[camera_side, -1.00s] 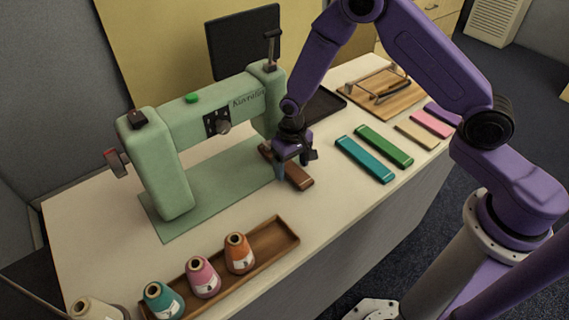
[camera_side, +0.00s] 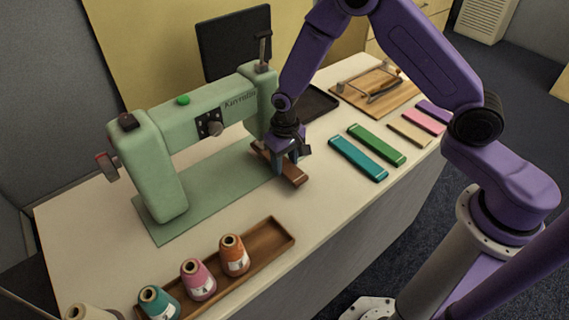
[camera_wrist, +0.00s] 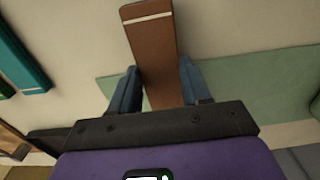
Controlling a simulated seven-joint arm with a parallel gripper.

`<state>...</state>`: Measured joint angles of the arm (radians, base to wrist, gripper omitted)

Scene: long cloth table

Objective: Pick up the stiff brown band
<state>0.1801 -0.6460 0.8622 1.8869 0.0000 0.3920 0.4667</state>
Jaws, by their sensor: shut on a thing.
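The stiff brown band (camera_side: 295,176) is a flat strip with a pale line near one end. It lies by the right edge of the green sewing machine's base. My gripper (camera_side: 286,166) points down over its middle and is shut on it. In the wrist view the band (camera_wrist: 151,45) runs up between the two blue fingers of my gripper (camera_wrist: 160,88), one on each long side. The band's near part is hidden by the gripper body in the wrist view. I cannot tell whether the band is clear of the surface.
The green sewing machine (camera_side: 165,165) stands close on the left. A teal band (camera_side: 358,158) and a green band (camera_side: 377,145) lie to the right, with other bands beyond. A wooden tray (camera_side: 262,242) with thread cones is in front. A dark tray (camera_side: 318,103) lies behind.

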